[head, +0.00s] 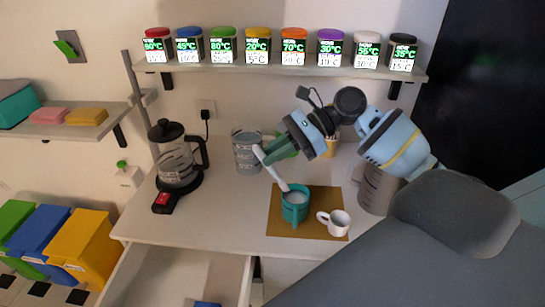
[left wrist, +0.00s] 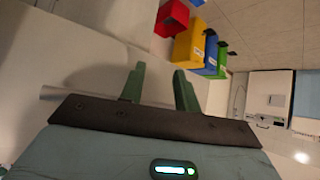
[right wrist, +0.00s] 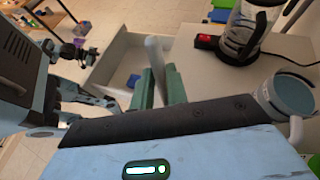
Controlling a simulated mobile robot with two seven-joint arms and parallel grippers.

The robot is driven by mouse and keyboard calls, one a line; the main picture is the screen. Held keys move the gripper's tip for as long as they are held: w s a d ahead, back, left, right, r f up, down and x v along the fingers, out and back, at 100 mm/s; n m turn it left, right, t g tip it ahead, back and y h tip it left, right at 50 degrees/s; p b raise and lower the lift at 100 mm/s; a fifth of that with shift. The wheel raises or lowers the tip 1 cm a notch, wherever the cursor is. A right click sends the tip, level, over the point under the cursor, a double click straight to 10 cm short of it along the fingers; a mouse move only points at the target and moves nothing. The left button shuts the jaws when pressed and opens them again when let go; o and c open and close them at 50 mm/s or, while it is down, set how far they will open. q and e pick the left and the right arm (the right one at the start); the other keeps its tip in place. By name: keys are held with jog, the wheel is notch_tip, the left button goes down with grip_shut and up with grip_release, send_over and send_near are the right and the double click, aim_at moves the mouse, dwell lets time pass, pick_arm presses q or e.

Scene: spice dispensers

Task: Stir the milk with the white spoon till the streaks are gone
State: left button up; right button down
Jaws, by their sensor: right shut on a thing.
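The white spoon (head: 270,167) slants down from my right gripper (head: 274,152), its lower end at the mouth of a teal mug (head: 295,213). My right gripper is shut on the spoon's handle, above and left of the mug. The handle (right wrist: 153,52) also shows between the green fingers (right wrist: 160,88) in the right wrist view. Pale milk (head: 295,197) shows inside the mug; it is too small to tell whether streaks are in it. My left gripper (left wrist: 159,85) is empty, its fingers apart, in the left wrist view; it is not in the head view.
The mug stands on a brown mat (head: 278,226) beside a small white cup (head: 339,224). A coffee press (head: 177,160) and a grey canister (head: 246,152) stand to the left. A shelf (head: 280,70) of labelled jars hangs above. An open drawer (head: 180,275) juts out below.

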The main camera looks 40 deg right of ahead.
jog(key=shift+r, duration=1.75)
jog(key=shift+s+f, duration=0.1)
